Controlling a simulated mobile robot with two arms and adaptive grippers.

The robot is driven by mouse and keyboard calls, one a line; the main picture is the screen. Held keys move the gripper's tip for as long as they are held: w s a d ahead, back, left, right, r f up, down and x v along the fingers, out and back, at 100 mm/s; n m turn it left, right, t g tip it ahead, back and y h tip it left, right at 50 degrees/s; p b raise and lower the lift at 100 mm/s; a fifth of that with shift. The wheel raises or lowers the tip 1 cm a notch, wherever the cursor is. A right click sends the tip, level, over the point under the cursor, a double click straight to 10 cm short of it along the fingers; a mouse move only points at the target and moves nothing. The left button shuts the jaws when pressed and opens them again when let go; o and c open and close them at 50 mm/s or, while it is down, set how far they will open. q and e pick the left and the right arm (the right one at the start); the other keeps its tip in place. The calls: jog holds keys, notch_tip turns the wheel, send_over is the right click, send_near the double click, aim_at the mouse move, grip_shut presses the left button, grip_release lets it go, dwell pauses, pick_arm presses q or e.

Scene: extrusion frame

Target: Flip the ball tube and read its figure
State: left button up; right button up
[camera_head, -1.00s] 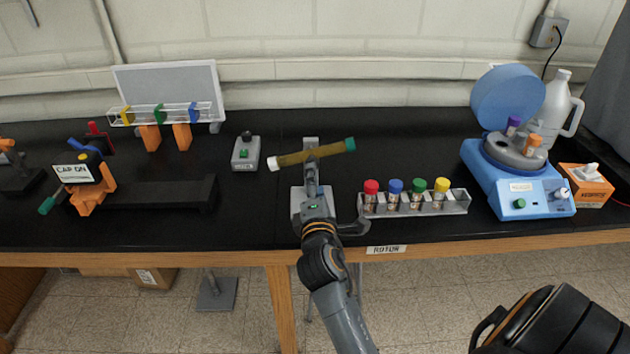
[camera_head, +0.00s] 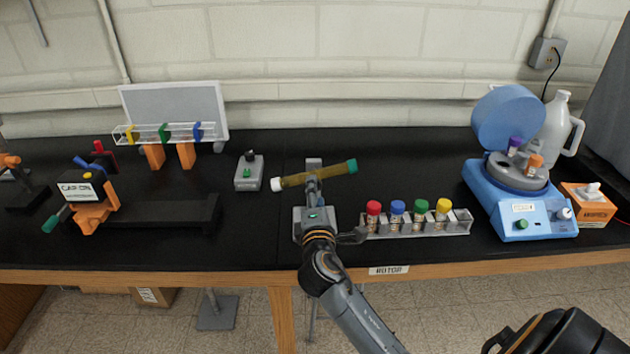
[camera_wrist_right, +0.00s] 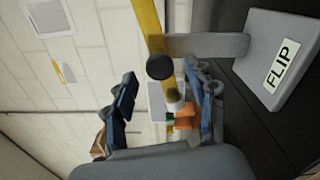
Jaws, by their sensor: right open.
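The ball tube (camera_head: 300,180) is a yellow-amber tube with a white cap at its left end and a green cap at its right end. It sits tilted, right end higher, on a grey stand (camera_head: 300,226). The stand's FLIP label shows in the right wrist view (camera_wrist_right: 282,66). There the tube (camera_wrist_right: 148,25) runs past a dark round pivot knob, its white-capped end in line with the finger gap. My right gripper (camera_head: 313,188) is open in front of the tube's middle, and its fingers (camera_wrist_right: 160,85) are spread. The figure is not readable. My left gripper is out of view.
A rack of coloured-cap vials (camera_head: 430,228) stands right of the stand. A grey button box (camera_head: 249,172) is at its left. A blue centrifuge (camera_head: 520,205) with raised lid is at right; an orange CAP ON device (camera_head: 93,215) is at left.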

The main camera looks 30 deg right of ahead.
jog(key=shift+x, duration=1.95)
grip_shut()
